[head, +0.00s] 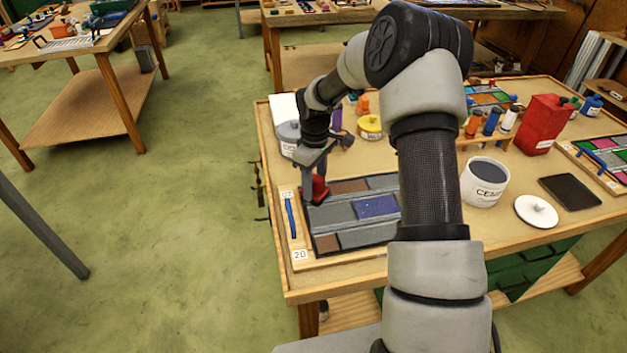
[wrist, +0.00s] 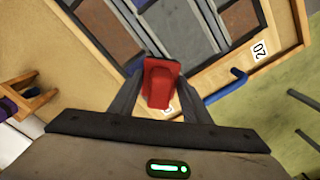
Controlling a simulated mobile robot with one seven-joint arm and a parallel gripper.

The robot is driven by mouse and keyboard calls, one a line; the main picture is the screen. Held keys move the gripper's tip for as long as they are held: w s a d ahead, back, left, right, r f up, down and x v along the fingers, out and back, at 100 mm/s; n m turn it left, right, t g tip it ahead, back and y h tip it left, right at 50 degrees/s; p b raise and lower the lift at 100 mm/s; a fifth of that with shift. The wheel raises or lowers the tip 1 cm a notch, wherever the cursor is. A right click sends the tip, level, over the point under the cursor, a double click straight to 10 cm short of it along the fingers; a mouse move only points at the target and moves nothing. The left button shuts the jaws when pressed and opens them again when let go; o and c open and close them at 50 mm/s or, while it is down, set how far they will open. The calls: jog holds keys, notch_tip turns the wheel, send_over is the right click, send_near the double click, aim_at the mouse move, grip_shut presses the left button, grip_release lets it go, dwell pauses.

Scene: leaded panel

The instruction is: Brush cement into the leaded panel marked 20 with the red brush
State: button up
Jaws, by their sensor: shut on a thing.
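The leaded panel (head: 349,238) lies on a wooden board with labels reading 20 at its left corners, at the near left of the workbench. Its panes are grey, brown and one speckled blue. My gripper (head: 311,180) is shut on the red brush (head: 319,189), which is over the panel's far left corner. In the wrist view the red brush (wrist: 160,82) sits between the two fingers, near the panel (wrist: 180,25) edge. I cannot tell whether its bristles touch the panel. The open cement tub (head: 484,183) stands right of the panel, partly beside my arm, with grey contents.
A white lid (head: 536,211) and a dark tray (head: 569,192) lie right of the tub. A red can (head: 546,124) and a bottle rack (head: 487,136) stand behind. A yellow-lidded tin (head: 370,126) is behind the panel.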

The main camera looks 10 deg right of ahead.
jog(key=shift+s, duration=0.1)
jog(key=shift+r+p, duration=1.95)
jog(key=shift+r, duration=1.1)
